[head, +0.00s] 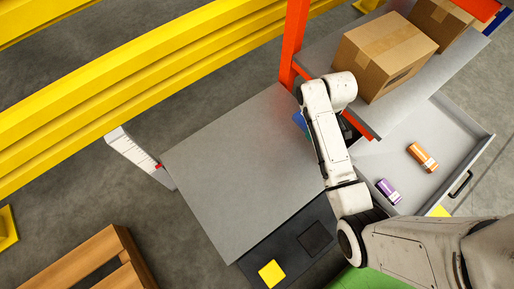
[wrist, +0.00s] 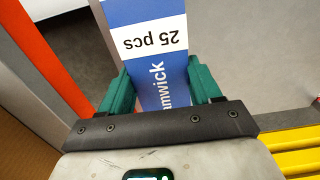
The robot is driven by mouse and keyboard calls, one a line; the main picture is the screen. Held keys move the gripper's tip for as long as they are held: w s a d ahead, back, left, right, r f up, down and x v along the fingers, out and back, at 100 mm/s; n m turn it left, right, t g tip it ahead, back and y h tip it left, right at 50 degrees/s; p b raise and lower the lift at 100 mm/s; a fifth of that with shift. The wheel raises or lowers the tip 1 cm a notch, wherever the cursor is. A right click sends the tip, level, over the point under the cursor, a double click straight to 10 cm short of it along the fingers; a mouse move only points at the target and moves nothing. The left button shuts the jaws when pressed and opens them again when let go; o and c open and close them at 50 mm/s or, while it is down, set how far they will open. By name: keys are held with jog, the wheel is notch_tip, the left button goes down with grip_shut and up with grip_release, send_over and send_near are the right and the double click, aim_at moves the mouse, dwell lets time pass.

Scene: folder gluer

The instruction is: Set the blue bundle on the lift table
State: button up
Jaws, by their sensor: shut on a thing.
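The blue bundle (wrist: 152,20) has a white band reading "25 pcs" and sits between the green fingers of my gripper (wrist: 158,82), one finger on each side. In the head view only a small blue part of the bundle (head: 300,122) shows beside my arm, near the orange post; my arm hides the rest and the gripper. The wide grey top, which looks like the lift table (head: 235,165), lies bare to the left of the bundle. The bundle is at its upper right edge. I cannot tell whether the bundle touches the top.
An orange post (head: 294,45) and a grey shelf with cardboard boxes (head: 383,55) stand close by. An open drawer (head: 440,120) holds an orange bundle (head: 422,157) and a purple bundle (head: 388,191). A dark panel with a yellow square (head: 271,274) borders the table's front. A yellow rail (head: 150,70) runs behind.

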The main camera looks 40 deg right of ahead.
jog(key=shift+s+d+f+b, duration=0.35)
jog(key=shift+s+d+f, duration=0.1)
jog(key=shift+d, duration=0.2)
jog(key=w+a+f+b, duration=0.4)
jog(key=w+a, duration=0.1)
jog(key=w, duration=0.3)
jog(key=b, duration=0.3)
send_over(279, 138)
notch_tip(279, 138, down, 5)
jog(key=shift+s+f, duration=0.1)
jog(key=shift+s, duration=0.05)
jog(key=shift+a+f+b, duration=0.1)
jog(key=shift+f+b, duration=0.55)
jog(key=shift+f, duration=1.1)
jog(key=shift+f, duration=0.15)
jog(key=o, duration=1.2)
jog(key=shift+c, duration=0.2)
